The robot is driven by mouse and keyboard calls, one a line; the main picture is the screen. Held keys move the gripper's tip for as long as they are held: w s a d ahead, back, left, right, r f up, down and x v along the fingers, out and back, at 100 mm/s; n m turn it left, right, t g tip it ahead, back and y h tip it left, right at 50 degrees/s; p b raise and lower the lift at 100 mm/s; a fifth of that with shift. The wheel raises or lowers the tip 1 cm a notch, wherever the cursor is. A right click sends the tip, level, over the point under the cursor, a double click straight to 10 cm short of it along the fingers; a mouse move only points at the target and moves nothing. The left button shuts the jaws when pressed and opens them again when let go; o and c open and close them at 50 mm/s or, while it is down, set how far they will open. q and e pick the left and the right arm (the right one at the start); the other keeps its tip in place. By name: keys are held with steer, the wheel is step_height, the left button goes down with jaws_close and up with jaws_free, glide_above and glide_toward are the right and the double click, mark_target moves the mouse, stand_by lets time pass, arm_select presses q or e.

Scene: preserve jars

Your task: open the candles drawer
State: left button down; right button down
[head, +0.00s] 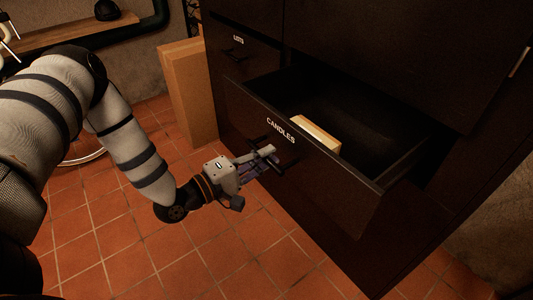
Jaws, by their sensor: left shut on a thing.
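The candles drawer (340,184) is a dark drawer with white CANDLES lettering on its front. It stands pulled out from the dark cabinet, and its inside shows. A pale box-like item (316,136) lies inside near the front panel. My left gripper (270,158) is at the drawer front, just below and left of the lettering, shut on the drawer's handle (286,152). The handle is dark and partly hidden by the fingers. My right gripper is not in view.
The dark cabinet (370,45) fills the right side, with another labelled drawer (240,55) at upper left of the candles drawer. A tall light brown box (188,95) stands beside the cabinet. A wooden shelf (70,35) is at upper left. The tiled floor (240,250) below is clear.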

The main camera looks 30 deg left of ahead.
arm_select(q)
steer(key=c, duration=1.6)
jaws_free()
steer(key=v, duration=1.2)
